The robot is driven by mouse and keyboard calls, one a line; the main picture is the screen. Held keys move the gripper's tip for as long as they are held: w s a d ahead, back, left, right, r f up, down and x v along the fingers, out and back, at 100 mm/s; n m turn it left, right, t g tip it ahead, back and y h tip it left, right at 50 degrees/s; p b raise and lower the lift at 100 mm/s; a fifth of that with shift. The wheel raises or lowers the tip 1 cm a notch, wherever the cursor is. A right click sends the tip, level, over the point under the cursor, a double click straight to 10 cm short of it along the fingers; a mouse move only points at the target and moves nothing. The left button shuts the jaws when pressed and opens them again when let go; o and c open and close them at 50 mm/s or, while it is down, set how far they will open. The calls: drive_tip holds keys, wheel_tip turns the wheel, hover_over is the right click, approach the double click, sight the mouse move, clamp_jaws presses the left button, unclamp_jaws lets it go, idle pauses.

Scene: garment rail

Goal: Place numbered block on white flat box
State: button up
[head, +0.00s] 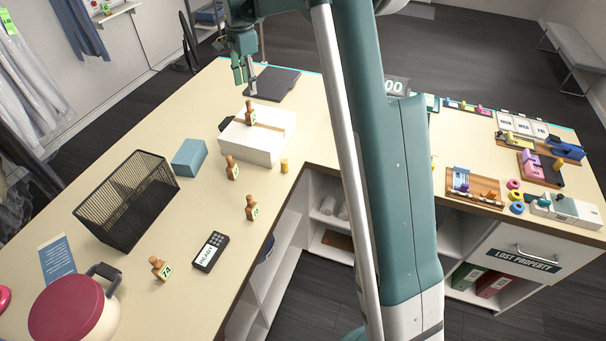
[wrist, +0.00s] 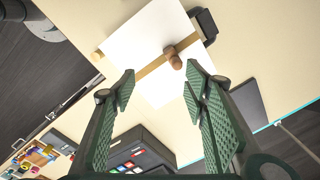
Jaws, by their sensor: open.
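The white flat box (head: 262,147) lies on the counter with a tan strip across its top. A wooden numbered block (head: 250,118) with a small tag stands on it; in the wrist view this block (wrist: 174,60) is seen from above on the strip. More tagged wooden blocks stand on the counter: one near the box (head: 232,172), one lower (head: 252,211) and one at the front (head: 158,268). My gripper (head: 246,86) is open and empty, above and behind the box. In the wrist view its fingers (wrist: 160,82) point toward the box, apart from the block.
A blue box (head: 189,158) and a black mesh basket (head: 128,205) stand left of the white box. A yellow cylinder (head: 284,165) is at its right corner. A black keypad (head: 211,251) lies in front. A dark flat pad (head: 273,83) lies behind.

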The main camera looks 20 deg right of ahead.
drive_tip(key=s+r+n+t, duration=0.1)
drive_tip(key=s+r+n, duration=0.25)
drive_tip(key=s, duration=0.55)
drive_tip(key=s+a+r+n+t, duration=0.1)
drive_tip(key=s+r+n, duration=0.1)
drive_tip(key=s+r, duration=0.5)
drive_tip(key=s+r+n+t, duration=0.1)
drive_tip(key=s+r+n, duration=0.1)
drive_tip(key=s, duration=0.8)
drive_tip(key=s+f+n+t, duration=0.1)
drive_tip(key=s+f+n, duration=0.3)
drive_tip(key=s, duration=0.9)
drive_tip(key=s+f+n+t, duration=0.2)
drive_tip(key=s+f+n, duration=0.2)
drive_tip(key=s, duration=1)
drive_tip(key=shift+s+a+f+n+t, duration=0.3)
drive_tip(key=shift+a+f+n, duration=0.05)
drive_tip(key=shift+f, duration=0.25)
